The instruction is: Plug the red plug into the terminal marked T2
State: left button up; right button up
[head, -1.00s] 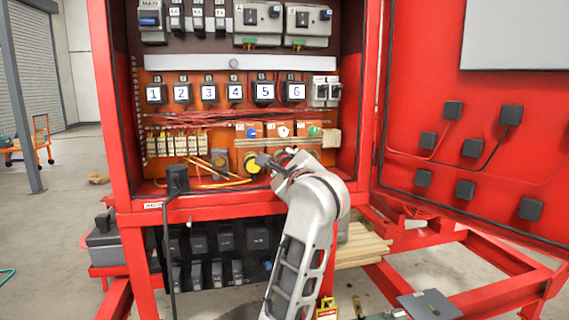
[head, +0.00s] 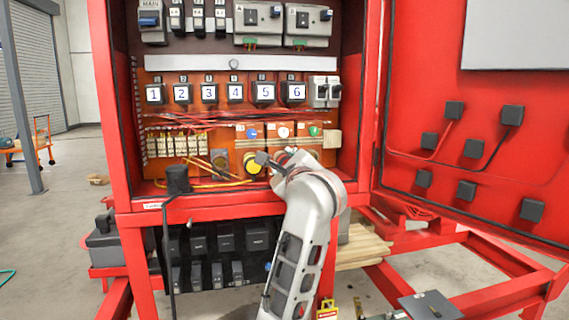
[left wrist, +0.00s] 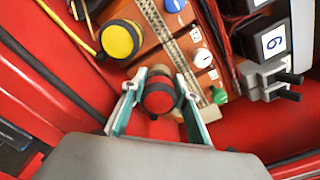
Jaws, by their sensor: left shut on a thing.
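The red plug (left wrist: 159,98) has a red round face and a dark rim. It sits between the two fingers of my left gripper (left wrist: 158,84) in the left wrist view, and the gripper is shut on it. A brownish round part shows just behind the plug; I cannot tell whether the plug is seated in it. In the head view my left gripper (head: 289,156) is at the lower terminal row, and its wrist hides the plug. Blue (left wrist: 175,5), white (left wrist: 203,58) and green (left wrist: 219,95) round parts sit beside small labels too blurred to read surely. My right gripper is out of view.
A yellow round plug (head: 254,164) sits left of my gripper, also in the left wrist view (left wrist: 121,39). Cables lie on the cabinet floor near a black cylinder (head: 177,180). Red cabinet walls and the open door (head: 470,150) bound the space.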

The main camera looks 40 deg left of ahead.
pick_arm(q)
jog(key=shift+w+a, duration=0.25)
jog(key=shift+a, duration=0.1)
jog(key=shift+w+a, duration=0.45)
jog(key=shift+a, duration=0.1)
dwell(0.5)
jog(key=o, duration=1.2)
jog(key=shift+c, duration=0.2)
jog(key=v, duration=1.2)
